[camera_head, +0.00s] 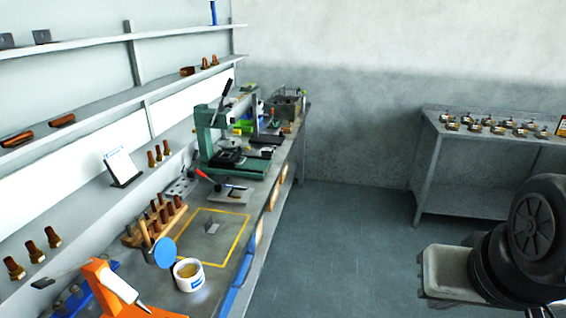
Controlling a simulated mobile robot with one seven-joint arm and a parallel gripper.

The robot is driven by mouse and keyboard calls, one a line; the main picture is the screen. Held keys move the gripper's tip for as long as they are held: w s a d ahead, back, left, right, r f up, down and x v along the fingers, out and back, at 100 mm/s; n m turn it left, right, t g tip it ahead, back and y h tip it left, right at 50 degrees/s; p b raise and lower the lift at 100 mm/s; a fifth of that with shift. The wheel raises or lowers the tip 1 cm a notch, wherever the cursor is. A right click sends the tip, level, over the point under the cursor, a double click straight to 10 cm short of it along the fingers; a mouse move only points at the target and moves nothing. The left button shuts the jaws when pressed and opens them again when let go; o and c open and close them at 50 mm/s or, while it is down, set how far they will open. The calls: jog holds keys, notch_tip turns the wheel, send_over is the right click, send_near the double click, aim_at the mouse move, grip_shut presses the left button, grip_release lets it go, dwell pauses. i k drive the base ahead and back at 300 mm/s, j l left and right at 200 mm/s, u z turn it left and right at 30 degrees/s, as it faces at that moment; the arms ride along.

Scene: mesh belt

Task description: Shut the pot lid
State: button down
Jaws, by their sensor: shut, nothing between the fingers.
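A white pot (188,277) stands on the workbench near the front, with a tan filling visible inside. Its round blue lid (165,252) stands raised on edge at the pot's back left rim, so the pot is open. Whether a hinge joins them is too small to tell. My gripper and its fingertips are not in view; only dark parts of my own arm show at the lower right, well away from the pot and over the floor side.
An orange stand with a white tool (115,290) is left of the pot. A green press (235,150) stands farther back. The yellow-outlined area (230,238) is mostly clear.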

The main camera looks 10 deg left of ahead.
aim_at(164, 253)
jog(key=i+u, duration=0.35)
jog(key=i, duration=0.4)
jog(key=i+l+u, duration=0.15)
jog(key=i+u, duration=0.25)
jog(key=i, duration=0.35)
jog(key=i+u, duration=0.2)
jog(key=u, duration=1.55)
